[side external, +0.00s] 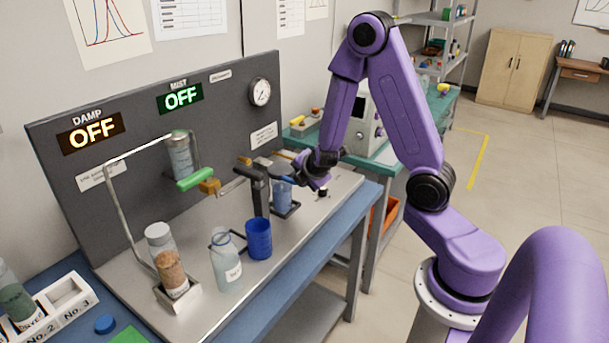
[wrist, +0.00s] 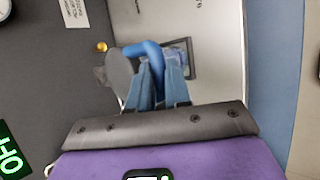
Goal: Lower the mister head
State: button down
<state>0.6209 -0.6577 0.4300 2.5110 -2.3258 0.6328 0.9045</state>
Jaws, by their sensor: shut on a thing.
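My gripper (side external: 312,175) is at the right end of the bench rig, close to the panel. In the wrist view its fingers (wrist: 160,88) are shut on a curved blue handle (wrist: 146,50). A grey round part (wrist: 118,75) sits beside the handle on the left, and I take this assembly to be the mister head. A blue vessel (side external: 283,195) stands below my gripper within a dark square frame, which also shows in the wrist view (wrist: 192,58). The fingers hide part of the handle and vessel. The MIST sign (side external: 181,98) reads OFF.
A black post (side external: 258,188) stands left of my gripper. A blue cup (side external: 258,239) and a clear bottle (side external: 226,262) stand in front. A green lever (side external: 194,179) sticks out further left. The DAMP sign (side external: 90,134) reads OFF. A gauge (side external: 260,92) is on the panel.

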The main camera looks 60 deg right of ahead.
jog(key=s+f, duration=0.1)
jog(key=s+f+g, duration=0.1)
jog(key=shift+a+f, duration=0.35)
jog(key=shift+w, duration=0.15)
jog(key=c, duration=1.1)
grip_release()
jog(key=shift+a, duration=0.15)
jog(key=shift+r, duration=0.1)
jog(key=d+v, duration=0.1)
jog(key=v, duration=1.6)
jog(key=shift+r, duration=0.35)
